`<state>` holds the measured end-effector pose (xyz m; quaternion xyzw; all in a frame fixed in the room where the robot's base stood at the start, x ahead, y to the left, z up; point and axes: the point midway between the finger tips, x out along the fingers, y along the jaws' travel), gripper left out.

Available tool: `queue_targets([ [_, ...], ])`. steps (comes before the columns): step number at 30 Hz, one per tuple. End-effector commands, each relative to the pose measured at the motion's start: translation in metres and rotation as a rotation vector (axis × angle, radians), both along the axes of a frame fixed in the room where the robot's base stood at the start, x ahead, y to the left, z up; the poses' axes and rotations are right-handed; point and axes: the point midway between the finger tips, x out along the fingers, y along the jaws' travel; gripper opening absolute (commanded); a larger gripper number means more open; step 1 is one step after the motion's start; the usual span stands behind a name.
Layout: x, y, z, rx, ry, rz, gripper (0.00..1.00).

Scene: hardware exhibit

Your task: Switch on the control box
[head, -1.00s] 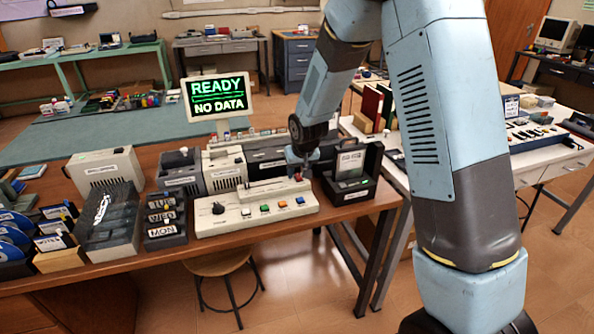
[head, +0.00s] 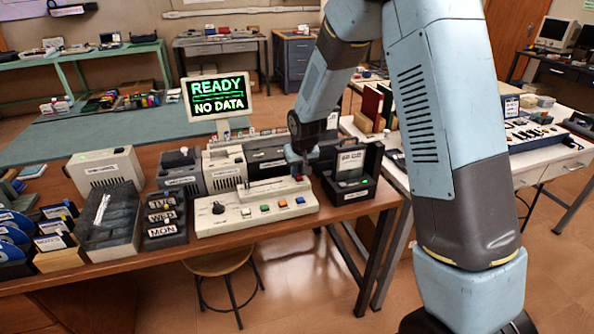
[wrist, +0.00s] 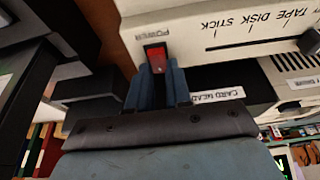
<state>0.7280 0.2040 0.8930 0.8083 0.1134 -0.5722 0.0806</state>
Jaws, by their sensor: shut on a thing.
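In the head view my gripper (head: 299,170) points down over the box's right end, where the contact is too small to make out.
A monitor (head: 216,96) behind shows READY, NO DATA. A dark card holder (head: 369,183) stands close to the right of the box. A stool is below the bench edge.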

Motion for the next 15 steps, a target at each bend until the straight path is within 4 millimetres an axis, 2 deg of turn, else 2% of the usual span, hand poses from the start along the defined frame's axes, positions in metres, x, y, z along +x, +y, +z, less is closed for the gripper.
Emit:
queue_targets([
  [8,0.0041,0.0014,-0.0011,-0.034,0.121,0.0,0.0],
  [15,0.0046,0.0019,-0.0006,-0.042,0.147,0.001,0.0],
])
